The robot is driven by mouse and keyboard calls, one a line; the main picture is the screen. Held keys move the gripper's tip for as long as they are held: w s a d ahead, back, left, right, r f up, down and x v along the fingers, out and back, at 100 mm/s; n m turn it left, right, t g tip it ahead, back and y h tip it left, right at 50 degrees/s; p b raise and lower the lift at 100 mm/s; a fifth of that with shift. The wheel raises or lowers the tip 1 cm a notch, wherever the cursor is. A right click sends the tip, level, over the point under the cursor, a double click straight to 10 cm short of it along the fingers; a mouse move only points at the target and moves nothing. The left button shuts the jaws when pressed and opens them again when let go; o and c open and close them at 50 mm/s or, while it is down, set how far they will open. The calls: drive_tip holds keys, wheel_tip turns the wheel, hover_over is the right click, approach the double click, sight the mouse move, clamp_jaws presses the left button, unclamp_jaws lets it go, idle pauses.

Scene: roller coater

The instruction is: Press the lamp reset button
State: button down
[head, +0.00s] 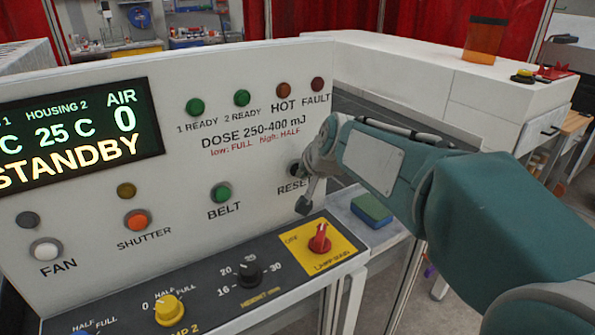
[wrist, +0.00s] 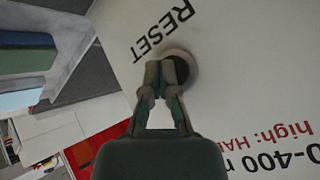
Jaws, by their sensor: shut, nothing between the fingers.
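The lamp reset button (wrist: 182,68) is a dark round button in a pale ring on the white panel, beside the printed word RESET. In the wrist view my gripper (wrist: 165,70) is shut and empty, its fingertips overlapping one side of the button and hiding part of it. I cannot tell whether the tips touch it. In the head view the dark button (head: 294,169) shows just above the RESET label, partly hidden by my wrist at the panel's right end.
The panel carries a lit STANDBY display (head: 80,133), a green BELT button (head: 221,194) and an orange SHUTTER button (head: 137,221). Below, the sloped console has a red lamp knob (head: 320,240) on a yellow plate. A blue-green block (head: 372,210) lies to its right.

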drive_tip(key=shift+s+d, duration=0.35)
drive_tip(key=shift+s, duration=0.2)
drive_tip(key=shift+s+d, duration=0.75)
drive_tip(key=shift+s, duration=0.3)
drive_tip(key=shift+s+d, duration=0.7)
drive_tip(key=shift+s, duration=0.35)
drive_tip(key=s+d+f+h, duration=0.1)
drive_tip(key=s+d, duration=0.3)
drive_tip(key=s, duration=0.4)
drive_tip(key=s+d+f+n+g+h, duration=0.1)
drive_tip(key=s+d+f, duration=0.2)
drive_tip(key=s, duration=0.5)
drive_tip(key=s+d+f+g+h, duration=0.1)
drive_tip(key=s+d+f+h, duration=0.1)
drive_tip(key=s+d, duration=0.4)
drive_tip(key=shift+s+f+n, duration=0.4)
drive_tip(key=shift+s+f, duration=0.15)
drive_tip(key=shift+s, duration=0.35)
